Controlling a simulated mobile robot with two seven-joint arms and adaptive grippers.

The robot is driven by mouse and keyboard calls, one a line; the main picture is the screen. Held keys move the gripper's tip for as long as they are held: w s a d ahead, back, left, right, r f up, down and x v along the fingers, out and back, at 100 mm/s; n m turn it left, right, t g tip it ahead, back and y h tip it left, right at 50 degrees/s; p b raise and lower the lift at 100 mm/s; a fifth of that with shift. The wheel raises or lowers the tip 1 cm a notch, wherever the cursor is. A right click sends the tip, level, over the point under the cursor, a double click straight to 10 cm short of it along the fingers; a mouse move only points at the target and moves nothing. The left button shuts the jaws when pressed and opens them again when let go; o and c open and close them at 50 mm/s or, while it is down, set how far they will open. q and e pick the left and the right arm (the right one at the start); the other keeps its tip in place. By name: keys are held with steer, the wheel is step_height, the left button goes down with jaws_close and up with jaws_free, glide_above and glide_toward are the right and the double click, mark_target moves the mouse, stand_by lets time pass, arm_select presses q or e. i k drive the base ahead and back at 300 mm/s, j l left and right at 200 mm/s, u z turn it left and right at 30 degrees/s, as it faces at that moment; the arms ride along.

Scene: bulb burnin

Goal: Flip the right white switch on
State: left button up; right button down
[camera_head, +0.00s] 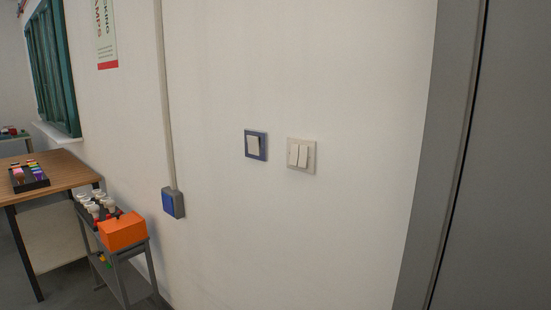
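A white double switch (301,155) is on the wall right of the picture's middle. It has two white rockers side by side, a left one (294,154) and a right one (303,156). The rockers are too small for me to tell which way each is tipped. Just left of it is a blue-framed switch (256,145) with one white rocker. Neither of my grippers shows in the head view.
A grey door frame (440,150) stands to the right. A blue box (173,202) with a conduit is lower left on the wall. A grey cart (125,264) with an orange box (123,231) and a wooden table (55,178) stand at left. The wall around the switches is clear.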

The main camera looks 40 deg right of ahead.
mark_target(303, 154)
steer(key=z, duration=1.55)
steer(key=i+j, duration=0.25)
steer(key=z, duration=0.05)
